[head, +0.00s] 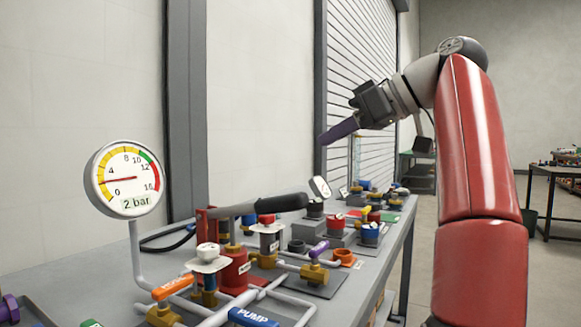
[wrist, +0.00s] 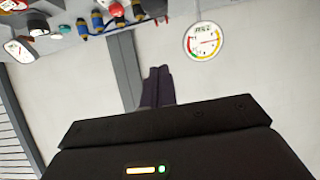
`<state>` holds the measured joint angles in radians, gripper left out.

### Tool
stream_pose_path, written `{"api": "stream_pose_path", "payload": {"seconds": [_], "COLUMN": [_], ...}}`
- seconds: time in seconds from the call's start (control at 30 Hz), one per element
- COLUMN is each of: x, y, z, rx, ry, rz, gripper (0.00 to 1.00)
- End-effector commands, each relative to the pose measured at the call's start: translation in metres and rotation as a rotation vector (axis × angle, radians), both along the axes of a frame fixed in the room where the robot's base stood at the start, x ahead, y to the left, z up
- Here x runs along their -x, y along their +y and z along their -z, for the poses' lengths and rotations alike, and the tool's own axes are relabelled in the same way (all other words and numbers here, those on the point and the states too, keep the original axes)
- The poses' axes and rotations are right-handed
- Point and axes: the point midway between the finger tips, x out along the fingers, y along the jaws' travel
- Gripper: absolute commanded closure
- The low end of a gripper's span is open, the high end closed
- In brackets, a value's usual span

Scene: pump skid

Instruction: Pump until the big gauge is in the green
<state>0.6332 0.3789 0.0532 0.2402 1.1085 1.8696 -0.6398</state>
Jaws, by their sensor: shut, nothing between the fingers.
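The big round gauge (head: 125,178) stands on a pipe at the left of the head view. Its red needle points left, low on the scale in the yellow band, and its label reads 2 bar; the green band is at upper right. The gauge also shows in the wrist view (wrist: 203,41), upside down. A lever with a black grip (head: 280,202) lies nearly level above the bench, near a red pump body (head: 234,270). My gripper (head: 325,141) is shut and empty, raised above and beyond the lever's grip end, apart from it. Its purple fingers (wrist: 157,74) show in the wrist view.
A blue valve handle marked PUMP (head: 253,317) and an orange valve handle (head: 172,287) are at the bench front. A purple-handled valve (head: 318,250) and several colored fittings fill the bench (head: 72,278). The air above the lever is clear.

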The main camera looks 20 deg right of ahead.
Motion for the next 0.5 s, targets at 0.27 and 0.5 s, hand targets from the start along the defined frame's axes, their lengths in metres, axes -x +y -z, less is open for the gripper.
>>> {"api": "stream_pose_path", "payload": {"seconds": [0.27, 0.5], "x": [0.0002, -0.0034], "y": [0.0001, 0.005], "z": [0.0003, 0.001], "rx": [0.0, -0.001], "ry": [0.0, 0.0], "rz": [0.001, -0.001], "gripper": [1.0, 1.0]}}
